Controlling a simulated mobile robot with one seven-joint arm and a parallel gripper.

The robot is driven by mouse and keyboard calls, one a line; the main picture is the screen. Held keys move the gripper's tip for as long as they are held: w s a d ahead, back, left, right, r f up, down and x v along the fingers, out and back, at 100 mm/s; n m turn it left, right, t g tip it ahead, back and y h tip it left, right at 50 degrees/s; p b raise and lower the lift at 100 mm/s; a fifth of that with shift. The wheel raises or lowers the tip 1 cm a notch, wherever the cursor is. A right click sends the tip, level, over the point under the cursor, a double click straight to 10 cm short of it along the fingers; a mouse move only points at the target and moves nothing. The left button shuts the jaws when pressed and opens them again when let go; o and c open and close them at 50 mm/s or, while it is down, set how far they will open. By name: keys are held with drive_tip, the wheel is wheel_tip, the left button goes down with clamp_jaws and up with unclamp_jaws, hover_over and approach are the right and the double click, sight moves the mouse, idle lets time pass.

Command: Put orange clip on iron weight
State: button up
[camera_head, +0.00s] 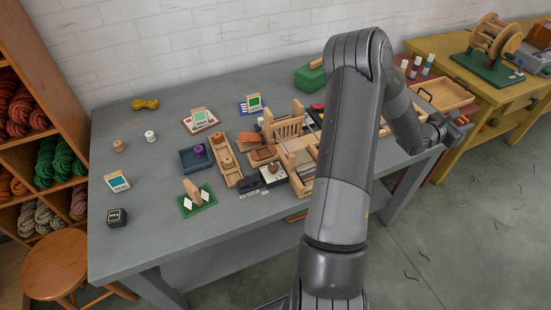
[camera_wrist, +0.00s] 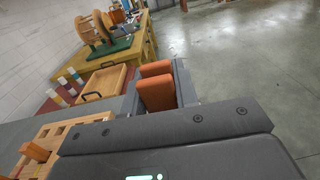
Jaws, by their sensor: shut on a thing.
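An orange clip (camera_wrist: 157,92) shows as two orange pieces between the grey fingers of my gripper (camera_wrist: 158,88) in the wrist view. The gripper is shut on it. In the head view my gripper (camera_head: 458,130) is off the right end of the grey table, and the clip cannot be made out there. A small black block with pale markings, which looks like the iron weight (camera_head: 117,217), sits at the table's front left. It is far from my gripper, and nothing is seen on top of it.
The grey table (camera_head: 150,255) holds a green board (camera_head: 197,201), a blue tray (camera_head: 186,166), wooden racks and several cards in the middle. The table's front left is mostly clear.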

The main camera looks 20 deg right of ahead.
wheel_tip(320, 180, up, 6)
drive_tip(key=shift+w+f, duration=0.1)
drive_tip(key=shift+f, duration=0.15)
drive_tip(key=w+a+n+t, duration=0.4)
drive_tip(key=w+a+t, duration=0.2)
drive_tip(key=w+a, duration=1.1)
drive_tip(key=w+a+n+t+y, duration=0.2)
drive_tip(key=w+a+n+t, duration=0.15)
drive_tip(key=w+a, duration=0.8)
drive_tip(key=w+a+n+t+y, duration=0.2)
drive_tip(key=w+a+t+y, duration=0.3)
drive_tip(key=a, duration=1.1)
drive_tip(key=n+t+y, duration=0.5)
drive_tip(key=n+y, duration=0.4)
drive_tip(key=y, duration=0.2)
hover_over(114, 213)
drive_tip(key=shift+g, duration=0.25)
wheel_tip(114, 213, down, 12)
drive_tip(key=shift+f, duration=2.2)
